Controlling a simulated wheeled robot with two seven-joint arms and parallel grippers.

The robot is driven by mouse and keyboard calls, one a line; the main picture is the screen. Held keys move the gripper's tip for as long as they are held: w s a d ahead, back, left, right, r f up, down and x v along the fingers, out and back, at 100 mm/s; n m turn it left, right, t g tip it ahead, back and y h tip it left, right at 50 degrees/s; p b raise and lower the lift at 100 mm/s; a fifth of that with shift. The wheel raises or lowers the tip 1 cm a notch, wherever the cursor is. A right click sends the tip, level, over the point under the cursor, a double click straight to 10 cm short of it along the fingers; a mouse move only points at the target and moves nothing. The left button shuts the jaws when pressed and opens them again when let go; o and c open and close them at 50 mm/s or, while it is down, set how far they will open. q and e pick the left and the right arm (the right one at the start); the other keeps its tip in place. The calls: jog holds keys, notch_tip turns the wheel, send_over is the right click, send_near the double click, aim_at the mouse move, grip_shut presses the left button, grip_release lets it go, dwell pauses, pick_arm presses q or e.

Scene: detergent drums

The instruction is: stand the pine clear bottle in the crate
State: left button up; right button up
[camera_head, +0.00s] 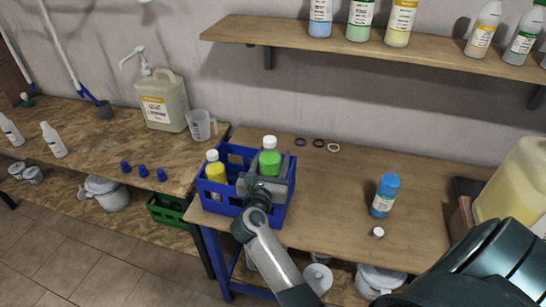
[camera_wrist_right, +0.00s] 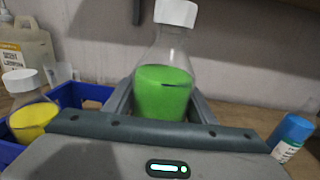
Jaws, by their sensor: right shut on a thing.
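The pine clear bottle, a clear bottle of green liquid with a white cap (camera_head: 269,160), is upright at the right part of the blue crate (camera_head: 222,207). My right gripper (camera_head: 266,184) is shut on it, with a finger on either side. The bottle fills the middle of the right wrist view (camera_wrist_right: 163,92). Its base is hidden by the gripper, so I cannot tell whether it touches the crate floor. A yellow bottle with a white cap (camera_head: 214,170) stands in the crate's left part and also shows in the right wrist view (camera_wrist_right: 32,115). My left gripper is not in view.
A blue bottle (camera_head: 384,195) and a white cap (camera_head: 378,232) are on the table to the right. Several rings (camera_head: 319,143) lie behind the crate. A big jug (camera_head: 163,101) and a measuring cup (camera_head: 201,125) stand left. A shelf (camera_head: 300,37) hangs above.

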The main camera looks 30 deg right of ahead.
jog(key=shift+f+b, duration=1.6)
jog(key=shift+f, duration=0.4)
jog(key=o, duration=1.8)
jog(key=shift+s+a+f, duration=0.1)
jog(key=shift+f, duration=0.05)
notch_tip(320, 180, up, 9)
jog(key=p, duration=0.7)
jog(key=shift+p, duration=0.4)
